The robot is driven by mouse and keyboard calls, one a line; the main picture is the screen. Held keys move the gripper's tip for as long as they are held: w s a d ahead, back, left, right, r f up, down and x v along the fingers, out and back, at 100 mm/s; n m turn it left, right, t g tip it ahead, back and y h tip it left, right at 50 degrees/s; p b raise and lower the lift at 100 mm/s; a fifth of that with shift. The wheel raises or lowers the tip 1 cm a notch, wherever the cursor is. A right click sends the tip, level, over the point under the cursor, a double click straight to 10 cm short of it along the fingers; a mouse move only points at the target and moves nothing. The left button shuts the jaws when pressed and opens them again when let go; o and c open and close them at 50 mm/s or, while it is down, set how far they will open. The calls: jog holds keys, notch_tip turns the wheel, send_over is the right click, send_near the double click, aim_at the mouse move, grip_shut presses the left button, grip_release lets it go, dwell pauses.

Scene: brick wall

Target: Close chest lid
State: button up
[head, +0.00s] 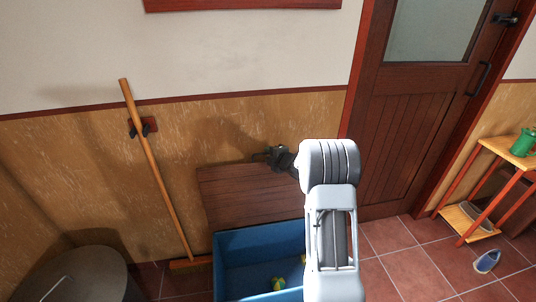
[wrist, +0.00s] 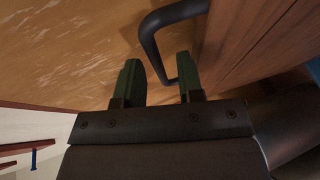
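The chest (head: 222,262) stands against the wall with its blue inside showing. Its brown wooden lid (head: 240,195) is raised and tilted back toward the wall. My gripper (head: 268,155) is at the lid's top edge. In the wrist view my gripper (wrist: 158,65) is open, its two green fingers apart. A dark curved handle (wrist: 150,40) beside the lid's wooden face (wrist: 245,50) reaches down between the fingertips. I cannot tell whether a finger touches it. My arm hides the chest's right side.
Small yellow and green items (head: 278,284) lie in the chest. A broom (head: 155,165) leans on the wall at left, near a round grey bin (head: 85,275). A shelf (head: 470,215) and a blue shoe (head: 487,262) are at right. Tiled floor is clear before the door (head: 405,140).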

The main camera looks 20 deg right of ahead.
jog(key=shift+x, duration=0.9)
jog(key=shift+c, duration=0.2)
grip_shut()
